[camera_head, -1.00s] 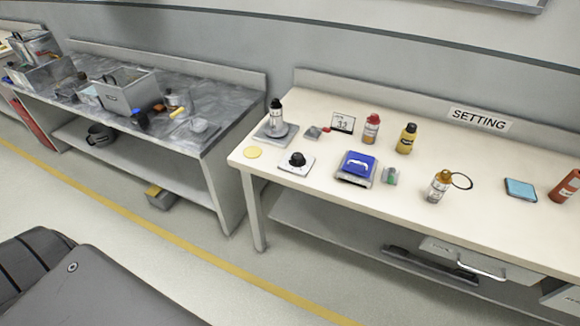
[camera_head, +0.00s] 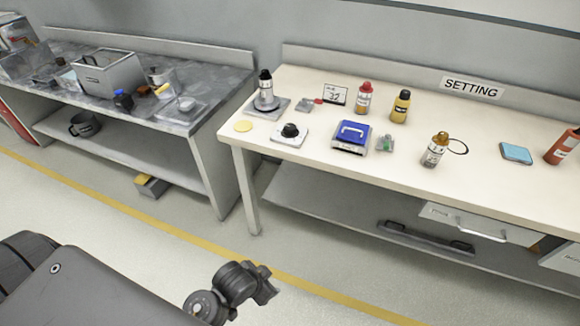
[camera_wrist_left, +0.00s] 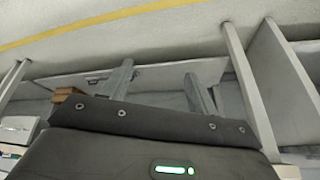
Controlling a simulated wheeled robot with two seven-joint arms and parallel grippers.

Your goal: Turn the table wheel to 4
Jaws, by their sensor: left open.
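The wheel is probably the small black knob (camera_head: 290,131) on a white square plate (camera_head: 288,140), near the left front part of the cream table (camera_head: 470,170). Its markings and setting are too small to read. My left gripper (camera_wrist_left: 161,82) shows in the left wrist view with its two grey fingers apart and nothing between them. It is away from the knob, which is not in that view. A dark jointed part of my arm shows at the bottom of the head view. My right gripper is not in view.
A bottle on a plate (camera_head: 265,90), a small number card (camera_head: 335,95) and several bottles stand behind.

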